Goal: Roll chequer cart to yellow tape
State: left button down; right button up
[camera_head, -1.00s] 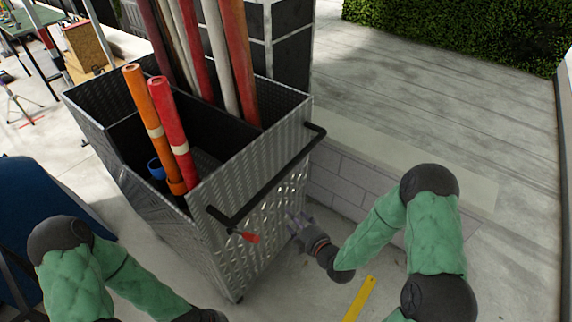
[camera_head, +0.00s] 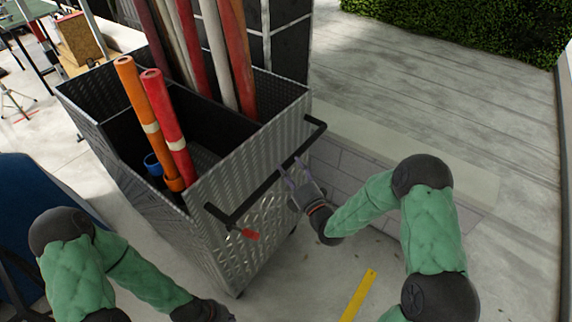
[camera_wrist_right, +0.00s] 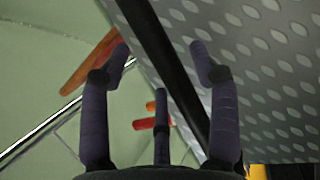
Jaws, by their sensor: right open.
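The chequer cart (camera_head: 262,150) is a silver patterned-metal bin with a black handle bar (camera_head: 262,190) on its near right side. The yellow tape (camera_head: 357,295) is a short strip on the floor, right of the cart and apart from it. My right gripper (camera_head: 291,171) is open by the handle's right half. In the right wrist view, the black bar (camera_wrist_right: 168,62) passes between the spread fingers of that gripper (camera_wrist_right: 159,53); contact cannot be told. My left gripper (camera_head: 222,314) is low at the bottom edge, near the cart's base, its fingers mostly cut off.
Orange and red tubes (camera_head: 165,125) and several long rolls stand in the cart. A low pale block wall (camera_head: 345,175) runs behind my right gripper. Floor around the tape is clear. A blue object (camera_head: 40,215) is at left.

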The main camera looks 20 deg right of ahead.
jog(key=shift+x, duration=1.25)
grip_shut()
jog(key=shift+f, duration=0.1)
